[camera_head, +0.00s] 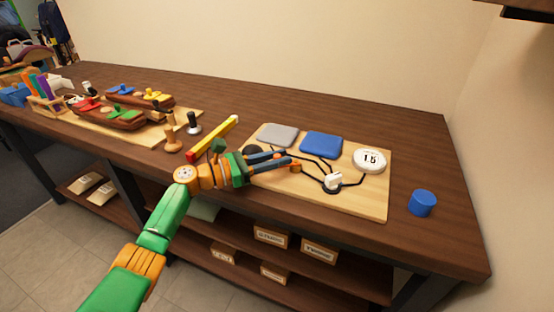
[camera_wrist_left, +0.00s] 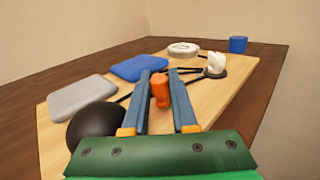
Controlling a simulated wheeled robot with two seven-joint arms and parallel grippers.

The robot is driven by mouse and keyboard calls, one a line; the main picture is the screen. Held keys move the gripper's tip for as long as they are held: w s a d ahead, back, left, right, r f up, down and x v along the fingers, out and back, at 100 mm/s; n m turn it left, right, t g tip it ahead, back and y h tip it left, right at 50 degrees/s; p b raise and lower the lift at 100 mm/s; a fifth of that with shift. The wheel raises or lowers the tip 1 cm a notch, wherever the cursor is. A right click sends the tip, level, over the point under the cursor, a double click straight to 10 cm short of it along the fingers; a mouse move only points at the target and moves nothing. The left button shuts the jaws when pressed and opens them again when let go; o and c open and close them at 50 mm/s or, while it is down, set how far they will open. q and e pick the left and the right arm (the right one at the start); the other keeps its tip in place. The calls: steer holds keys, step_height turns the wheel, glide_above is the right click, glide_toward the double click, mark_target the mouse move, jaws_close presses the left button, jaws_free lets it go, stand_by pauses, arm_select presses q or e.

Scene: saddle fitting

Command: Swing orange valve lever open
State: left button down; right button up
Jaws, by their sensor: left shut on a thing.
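The orange valve lever (camera_head: 295,167) is on the light wooden board, left of a white fitting (camera_head: 333,181). My left gripper (camera_head: 286,159) reaches in from the left, low over the board, and its blue fingers are shut on the lever. In the left wrist view the orange lever (camera_wrist_left: 160,90) stands between the two fingers (camera_wrist_left: 159,74). The lever's lower end and pivot are hard to make out. My right gripper does not show.
The board (camera_head: 360,200) also carries a grey pad (camera_head: 277,134), a blue pad (camera_head: 321,145), a round white gauge reading 1.5 (camera_head: 369,159) and a black ball (camera_wrist_left: 95,130). A blue cylinder (camera_head: 422,203) stands at right. A yellow-red bar (camera_head: 213,138) lies left.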

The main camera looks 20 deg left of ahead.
arm_select(q)
steer(key=c, duration=0.7)
jaws_free()
steer(key=shift+d, duration=0.1)
steer(key=v, duration=0.7)
steer(key=shift+b, duration=0.3)
